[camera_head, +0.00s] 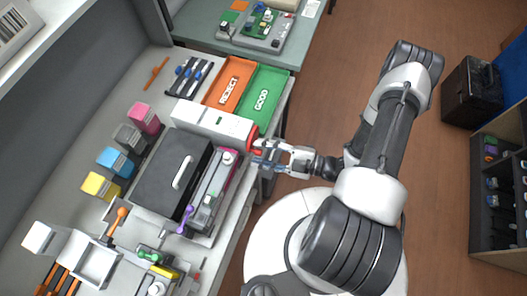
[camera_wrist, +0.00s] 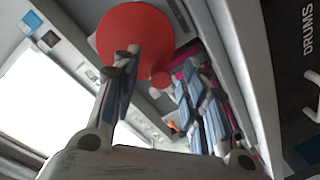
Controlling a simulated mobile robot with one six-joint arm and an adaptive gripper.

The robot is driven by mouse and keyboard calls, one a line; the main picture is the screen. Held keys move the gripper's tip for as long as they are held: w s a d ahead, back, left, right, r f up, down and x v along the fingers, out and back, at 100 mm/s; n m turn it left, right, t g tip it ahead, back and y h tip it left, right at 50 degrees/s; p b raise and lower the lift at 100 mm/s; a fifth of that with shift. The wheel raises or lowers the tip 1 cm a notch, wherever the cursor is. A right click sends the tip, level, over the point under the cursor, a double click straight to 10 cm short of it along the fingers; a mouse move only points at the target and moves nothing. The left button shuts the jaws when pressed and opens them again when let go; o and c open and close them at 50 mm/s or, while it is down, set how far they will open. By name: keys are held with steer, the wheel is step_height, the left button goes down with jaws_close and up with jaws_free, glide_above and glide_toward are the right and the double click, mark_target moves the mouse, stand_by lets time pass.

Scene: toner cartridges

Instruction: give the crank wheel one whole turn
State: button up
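The crank wheel is a red disc (camera_wrist: 135,32) in the wrist view, with a small red knob (camera_wrist: 160,80) at its lower edge. In the head view only a red sliver of the wheel (camera_head: 254,134) shows, at the right end of a white box-like housing (camera_head: 212,122). My gripper (camera_head: 257,155) is beside the wheel at the bench's right edge. In the wrist view my gripper's fingers (camera_wrist: 160,68) are spread apart, and the knob appears between them. The left finger overlaps the lower part of the disc. I cannot tell whether either finger touches the knob.
A black case (camera_head: 165,165) and a grey cartridge tray (camera_head: 213,190) lie near the housing. An orange REJECT tray (camera_head: 222,76) and a green GOOD tray (camera_head: 273,77) sit behind it. Pink, grey, blue and yellow blocks stand at left. Open floor lies right of the bench.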

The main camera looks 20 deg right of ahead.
steer(key=v, duration=1.2)
steer(key=shift+d+f, duration=0.1)
